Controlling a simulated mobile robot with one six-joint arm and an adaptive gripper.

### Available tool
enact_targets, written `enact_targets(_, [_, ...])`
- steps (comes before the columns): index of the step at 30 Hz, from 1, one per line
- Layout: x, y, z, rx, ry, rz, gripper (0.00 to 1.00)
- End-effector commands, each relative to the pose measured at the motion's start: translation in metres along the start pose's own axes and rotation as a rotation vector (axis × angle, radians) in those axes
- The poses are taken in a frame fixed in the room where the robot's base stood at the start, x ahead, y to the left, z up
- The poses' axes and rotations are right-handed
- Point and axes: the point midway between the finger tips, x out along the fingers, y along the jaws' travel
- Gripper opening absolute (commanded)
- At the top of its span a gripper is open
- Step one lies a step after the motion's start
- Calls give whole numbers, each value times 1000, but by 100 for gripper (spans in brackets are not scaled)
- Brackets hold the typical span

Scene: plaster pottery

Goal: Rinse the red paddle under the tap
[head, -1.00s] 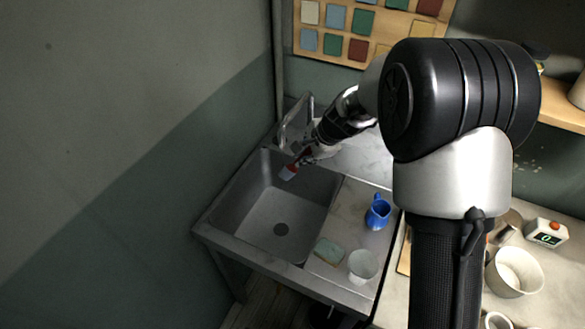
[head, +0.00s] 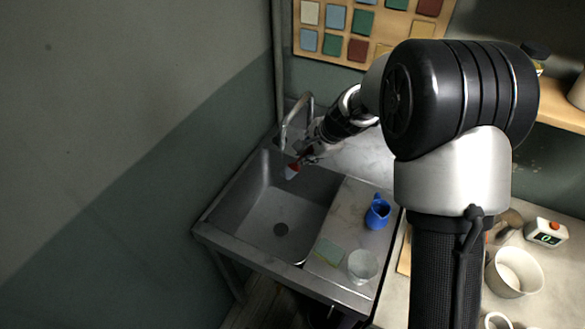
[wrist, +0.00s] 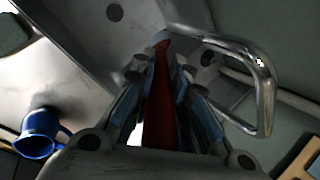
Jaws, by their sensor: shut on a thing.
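My gripper (head: 310,154) is shut on the red paddle (head: 292,169), whose pale end points down over the back of the sink (head: 258,195). In the wrist view my gripper (wrist: 160,70) has its fingers on either side of the paddle's red length (wrist: 158,105). The curved metal tap (head: 284,128) stands at the back of the sink, behind and a little left of the paddle. In the wrist view the tap (wrist: 268,95) is to the right of the fingers, apart from them. I cannot make out any running water.
A blue jug (head: 377,212), a pale green sponge (head: 329,251) and a clear cup (head: 363,265) stand on the drainboard right of the sink. The basin is empty around its drain (head: 281,229). A wall closes off the left.

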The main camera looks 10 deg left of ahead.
Motion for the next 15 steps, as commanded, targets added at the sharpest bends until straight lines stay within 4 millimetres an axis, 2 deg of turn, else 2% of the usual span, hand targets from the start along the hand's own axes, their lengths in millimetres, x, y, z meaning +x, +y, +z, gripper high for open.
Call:
enact_targets(6, [0,2,7,-1,0,-1,0])
enact_targets(15, [0,2,6,0,0,-1,0])
